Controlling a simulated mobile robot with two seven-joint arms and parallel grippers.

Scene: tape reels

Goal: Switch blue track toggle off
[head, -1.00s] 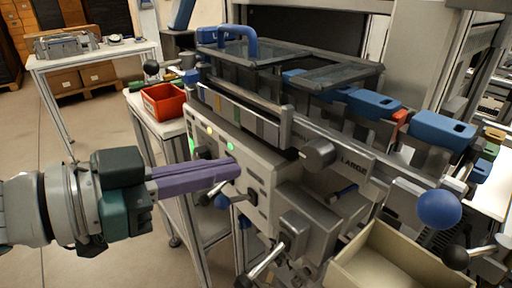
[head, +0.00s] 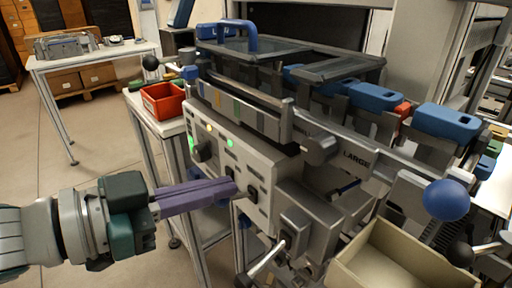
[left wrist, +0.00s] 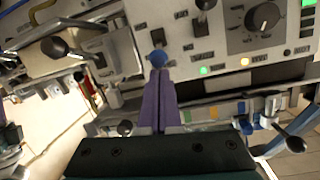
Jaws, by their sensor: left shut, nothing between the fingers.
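My left gripper (head: 235,188) is shut and empty, its purple fingers pointing at the front panel (head: 262,172) of the grey machine. In the left wrist view the fingertips (left wrist: 161,72) lie at a small blue rounded piece (left wrist: 158,59), which may be the blue toggle's tip. I cannot tell whether they touch it. A black switch (head: 252,194) sits just right of the fingertips in the head view. Another dark lever switch (left wrist: 203,24) shows in the wrist view. A green lamp (head: 230,143) is lit above the fingers. My right gripper is out of view.
A blue ball knob (head: 446,200) and an open beige bin (head: 385,262) are at the right. A crank handle (head: 268,258) sticks out below the panel. A red bin (head: 163,101) stands on the side table. The floor at left is clear.

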